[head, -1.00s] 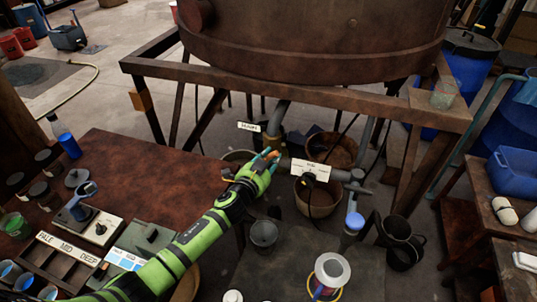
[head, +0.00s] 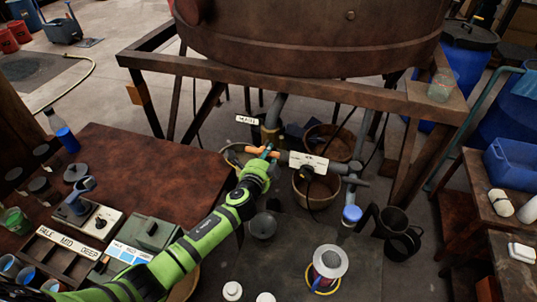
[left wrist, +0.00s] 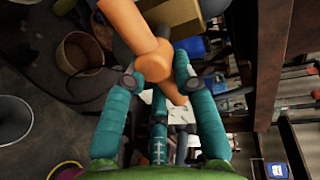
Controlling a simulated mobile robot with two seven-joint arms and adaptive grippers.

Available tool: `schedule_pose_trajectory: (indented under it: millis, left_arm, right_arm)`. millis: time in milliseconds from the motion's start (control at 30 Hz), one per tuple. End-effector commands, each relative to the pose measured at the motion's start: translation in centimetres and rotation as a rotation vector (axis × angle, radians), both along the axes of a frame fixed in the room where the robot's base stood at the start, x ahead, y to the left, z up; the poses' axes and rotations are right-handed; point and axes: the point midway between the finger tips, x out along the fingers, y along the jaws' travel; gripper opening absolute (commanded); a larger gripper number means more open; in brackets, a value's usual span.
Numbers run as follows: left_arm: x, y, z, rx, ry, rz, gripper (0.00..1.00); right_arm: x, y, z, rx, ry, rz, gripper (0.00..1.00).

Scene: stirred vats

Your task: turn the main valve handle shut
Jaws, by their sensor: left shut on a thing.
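The orange valve handle (head: 250,150) is on the pipework under the big vat, just below a small label (head: 246,119) that seems to read MAIN. My left gripper (head: 266,152), green with teal fingers, reaches it from the front. In the left wrist view the orange handle (left wrist: 152,66) shows large, with a round hub and a bar between the teal fingers. My left gripper (left wrist: 155,78) is shut on it. The fingers and wrist hide part of the handle and the valve body in the head view. My right gripper is not in view.
A white label plate (head: 307,162) sits on the pipe right of the handle. A blue-capped pipe end (head: 351,213) and buckets (head: 310,190) stand nearby. The vat's frame beam (head: 290,88) crosses above. A brown table (head: 150,165) lies left of the arm.

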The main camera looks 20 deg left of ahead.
Motion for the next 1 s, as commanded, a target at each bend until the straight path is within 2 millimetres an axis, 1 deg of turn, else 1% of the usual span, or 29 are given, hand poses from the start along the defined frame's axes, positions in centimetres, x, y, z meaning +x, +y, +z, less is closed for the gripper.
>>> schedule_pose_trajectory:
  millis: [200,567,600,633,667,1000]
  left_arm:
    - [0.03,-0.08,0.02,0.032,-0.003,-0.002,0.0]
    - [0.02,-0.05,0.01,0.037,-0.003,-0.002,0.0]
    - [0.02,-0.05,0.01,0.037,-0.003,-0.002,0.35]
    - [0.02,-0.05,0.01,0.036,-0.003,-0.002,0.47]
    - [0.02,-0.04,0.01,0.036,-0.003,-0.002,0.53]
    - [-0.09,0.0,-0.03,0.033,-0.002,-0.001,0.53]
  right_arm:
    - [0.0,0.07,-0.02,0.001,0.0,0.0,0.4]
    - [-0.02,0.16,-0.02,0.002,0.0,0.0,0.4]
    - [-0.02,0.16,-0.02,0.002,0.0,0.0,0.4]
    - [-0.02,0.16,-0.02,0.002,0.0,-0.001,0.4]
    - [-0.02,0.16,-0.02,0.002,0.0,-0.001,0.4]
    - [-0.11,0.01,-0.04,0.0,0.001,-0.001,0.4]
